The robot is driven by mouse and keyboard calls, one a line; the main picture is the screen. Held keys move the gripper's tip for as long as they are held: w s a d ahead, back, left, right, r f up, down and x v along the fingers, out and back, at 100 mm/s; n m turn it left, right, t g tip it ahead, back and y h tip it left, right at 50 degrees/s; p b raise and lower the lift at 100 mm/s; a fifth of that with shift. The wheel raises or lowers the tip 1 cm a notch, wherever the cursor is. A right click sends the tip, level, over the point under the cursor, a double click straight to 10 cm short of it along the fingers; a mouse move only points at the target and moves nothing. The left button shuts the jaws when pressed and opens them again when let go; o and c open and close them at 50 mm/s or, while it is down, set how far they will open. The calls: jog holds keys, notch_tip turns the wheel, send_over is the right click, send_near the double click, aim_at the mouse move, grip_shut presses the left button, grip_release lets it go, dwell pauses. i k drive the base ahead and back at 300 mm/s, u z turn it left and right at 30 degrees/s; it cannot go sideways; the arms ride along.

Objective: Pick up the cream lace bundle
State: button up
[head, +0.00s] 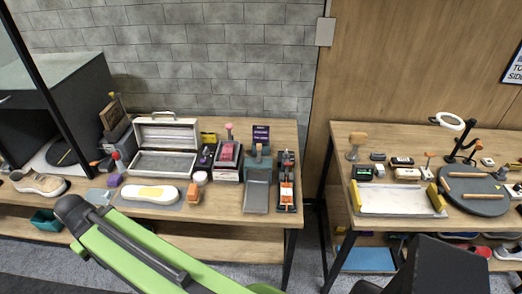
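I cannot pick out the cream lace bundle for certain; the things on the tables are small at this distance. A small pale round item (200,178) sits on the left table, near the right end of a white sole-shaped piece with a yellow patch (150,193). A cream-white block (407,174) lies on the right table behind a pale tray. My green arm crosses the lower left of the head view, in front of the left table. My gripper is not visible, so its state and anything in it are hidden.
The left table (225,215) holds an open case (166,147), a grey dustpan-like tray (257,197) and a sneaker (38,183). The right table (345,150) holds a pale tray (395,200) and a dark round stand (472,205). A floor gap separates the tables.

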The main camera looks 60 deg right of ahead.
aim_at(227, 149)
jog(key=z, duration=0.4)
jog(key=i, duration=1)
jog(key=u, duration=0.05)
